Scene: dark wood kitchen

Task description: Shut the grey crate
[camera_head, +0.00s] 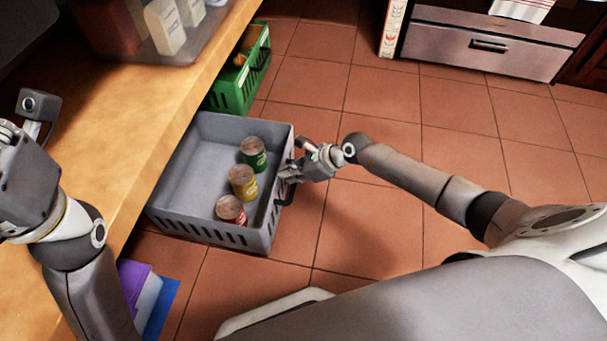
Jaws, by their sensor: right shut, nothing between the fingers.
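The grey crate (188,222) sits low beside the wooden counter and sticks out from under it over the tiled floor. It is open at the top and holds a green can (254,155), a yellow can (242,182) and a red can (231,210). A dark handle (285,192) is on its right side. My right gripper (286,172) is shut and empty at the crate's right wall, close to the handle; I cannot tell whether it touches. My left gripper (22,125) is at the left edge above the counter, its fingers cut off or hidden.
A green crate (237,88) with items in it stands behind the grey one. A clear bin (180,45) with bottles is on the counter (130,120). Purple and blue items (150,295) lie below the counter in front. The floor to the right is clear up to the oven drawer (480,45).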

